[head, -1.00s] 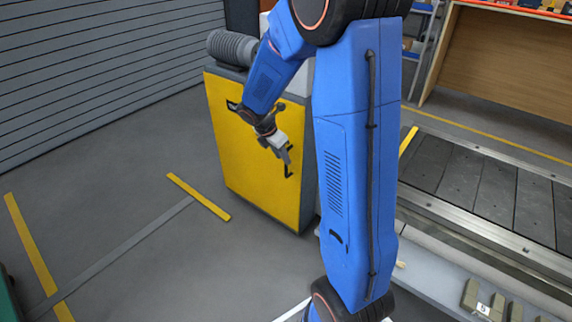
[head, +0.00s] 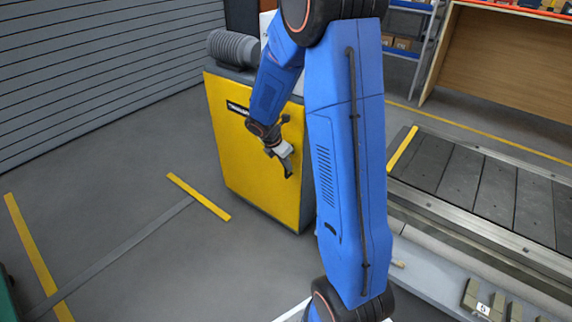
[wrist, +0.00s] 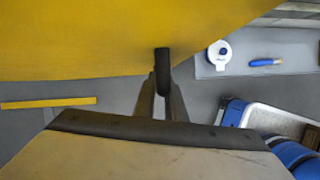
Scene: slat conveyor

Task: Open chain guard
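The chain guard is a large yellow panel (head: 235,150) on the front of a grey cabinet, and it looks closed. In the wrist view the yellow panel (wrist: 90,40) fills the upper part. Its dark handle (wrist: 162,65) stands out near the panel's lower edge. My gripper (head: 286,172) is at the right side of the panel and mostly hides the handle in the head view. In the wrist view the two fingers of my gripper (wrist: 161,88) lie close on both sides of the handle, with no clear gap between.
A slat conveyor (head: 480,185) runs along the right. A grey corrugated tube (head: 233,47) lies on top of the cabinet. Floor left of the cabinet is clear, with a yellow floor strip (head: 198,197). A blue-handled tool (wrist: 266,62) and a white roll (wrist: 220,52) lie on a grey surface.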

